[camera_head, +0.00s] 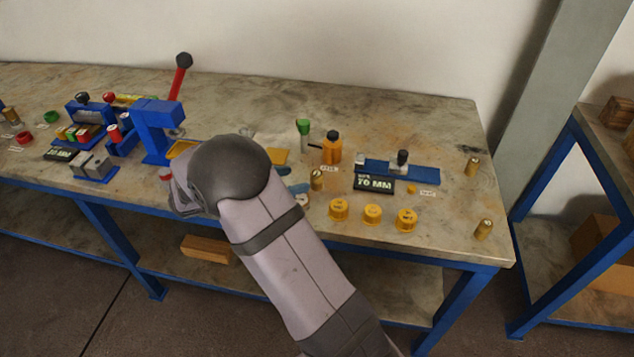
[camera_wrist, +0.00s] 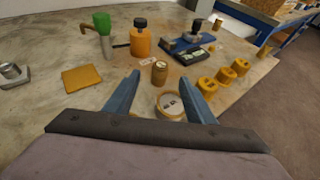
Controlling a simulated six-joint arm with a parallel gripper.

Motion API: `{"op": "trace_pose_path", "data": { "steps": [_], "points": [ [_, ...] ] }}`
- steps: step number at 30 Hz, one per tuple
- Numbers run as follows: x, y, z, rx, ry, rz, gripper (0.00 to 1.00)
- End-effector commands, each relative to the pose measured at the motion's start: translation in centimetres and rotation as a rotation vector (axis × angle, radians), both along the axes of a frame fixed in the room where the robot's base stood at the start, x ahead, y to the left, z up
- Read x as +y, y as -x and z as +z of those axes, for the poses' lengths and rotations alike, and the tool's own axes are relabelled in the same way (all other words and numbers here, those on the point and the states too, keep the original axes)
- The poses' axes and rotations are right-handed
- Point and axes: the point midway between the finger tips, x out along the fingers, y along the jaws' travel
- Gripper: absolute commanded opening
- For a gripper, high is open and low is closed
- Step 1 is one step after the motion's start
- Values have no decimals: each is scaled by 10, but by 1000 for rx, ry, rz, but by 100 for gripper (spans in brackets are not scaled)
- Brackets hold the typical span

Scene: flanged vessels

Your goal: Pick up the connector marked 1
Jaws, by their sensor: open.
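Three yellow flanged pieces stand in a row near the bench's front edge: left (camera_head: 339,210), middle (camera_head: 372,215) and right (camera_head: 405,220). They also show at the right of the wrist view (camera_wrist: 207,86). Their dark top marks are too small to read, so I cannot tell which connector is marked 1. My gripper (camera_wrist: 160,77) is open and empty, left of the row. A small brass cylinder (camera_wrist: 160,72) stands upright around its fingertip line. A round, pale-topped piece with a yellow rim (camera_wrist: 171,103) lies between the fingers, its marks unreadable.
An orange bottle (camera_head: 332,149) and a green-topped tube (camera_head: 303,133) stand behind. A blue fixture (camera_head: 420,172) and a black "70 MM" block (camera_head: 374,185) lie behind the row. Brass cylinders stand at the right (camera_head: 473,165) and front right (camera_head: 483,230). A blue press (camera_head: 157,130) stands left.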

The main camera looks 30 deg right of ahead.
Motion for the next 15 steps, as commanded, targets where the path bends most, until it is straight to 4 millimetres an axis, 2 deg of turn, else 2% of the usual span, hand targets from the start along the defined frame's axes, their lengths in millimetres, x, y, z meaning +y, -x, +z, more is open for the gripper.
{"op": "trace_pose_path", "data": {
  "steps": [8, 15],
  "points": [
    [-18, -1, -7, 5, 0, -2, 50],
    [-24, -1, -9, 5, 0, -1, 50]
  ]
}}
